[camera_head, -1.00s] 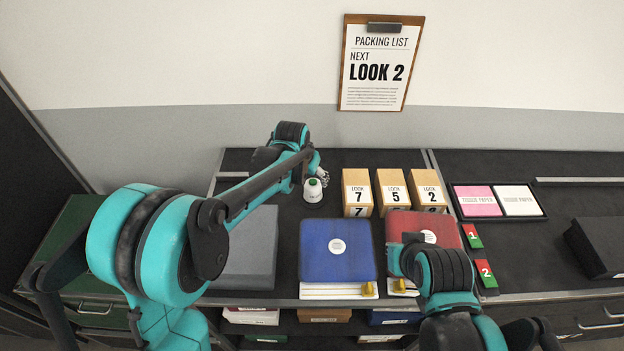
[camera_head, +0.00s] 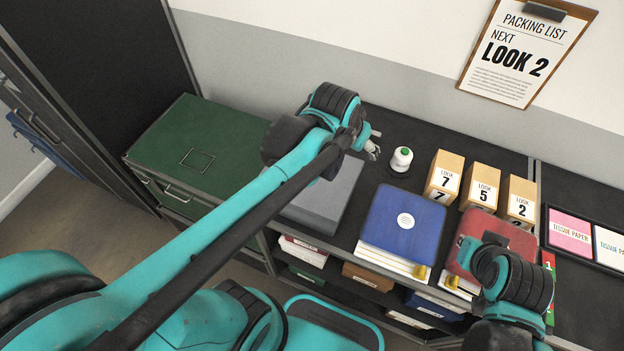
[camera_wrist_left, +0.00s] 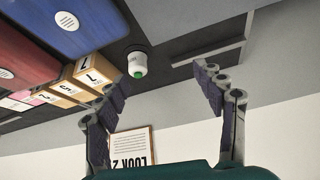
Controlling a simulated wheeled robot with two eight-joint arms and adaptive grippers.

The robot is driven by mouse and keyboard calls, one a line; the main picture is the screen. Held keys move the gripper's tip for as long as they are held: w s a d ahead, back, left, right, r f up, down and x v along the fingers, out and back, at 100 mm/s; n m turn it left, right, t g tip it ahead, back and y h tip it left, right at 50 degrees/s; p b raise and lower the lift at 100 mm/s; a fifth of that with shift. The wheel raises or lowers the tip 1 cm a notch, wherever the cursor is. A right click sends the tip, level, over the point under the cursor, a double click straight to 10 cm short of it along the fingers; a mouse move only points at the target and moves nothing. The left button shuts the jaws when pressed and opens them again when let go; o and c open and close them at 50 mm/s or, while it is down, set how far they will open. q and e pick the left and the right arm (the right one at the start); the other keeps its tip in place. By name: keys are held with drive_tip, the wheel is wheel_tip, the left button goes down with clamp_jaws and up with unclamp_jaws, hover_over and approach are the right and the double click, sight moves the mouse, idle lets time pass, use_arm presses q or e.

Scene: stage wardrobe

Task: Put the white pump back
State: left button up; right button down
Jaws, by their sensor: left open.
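No white shoe can be made out in either view. A white spool-like object with a green top (camera_head: 401,159) stands upright on the dark counter; it also shows in the left wrist view (camera_wrist_left: 137,66). My left gripper (camera_head: 373,143) is just left of it, above the counter, and appears empty. Its two fingers are spread apart in the left wrist view (camera_wrist_left: 158,90). My right arm is over the red box (camera_head: 498,236); its fingers are hidden by the wrist. A blue box (camera_head: 404,222) with a white label lies left of the red one.
Boxes marked LOOK 7 (camera_head: 444,178), LOOK 5 (camera_head: 481,187) and LOOK 2 (camera_head: 518,200) stand right of the spool. A grey box (camera_head: 330,200) lies under my left arm. A green cabinet (camera_head: 200,150) is at left. The packing list (camera_head: 527,50) hangs on the wall and reads LOOK 2.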

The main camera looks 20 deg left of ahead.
use_arm(q)
drive_tip(key=s+a, duration=0.2)
drive_tip(key=s, duration=0.2)
drive_tip(key=s+a+f+n, duration=0.1)
drive_tip(key=s, duration=0.2)
drive_tip(key=s+a+f+n+t, duration=0.1)
drive_tip(key=s+a, duration=0.1)
drive_tip(key=s, duration=0.2)
drive_tip(key=shift+s+a+f+y, duration=0.2)
drive_tip(key=shift+s+a+y, duration=0.1)
drive_tip(key=shift+y, duration=0.1)
drive_tip(key=shift+s+a+f, duration=0.15)
drive_tip(key=shift+s+f, duration=0.1)
drive_tip(key=shift+s, duration=0.1)
drive_tip(key=shift+f+b, duration=0.95)
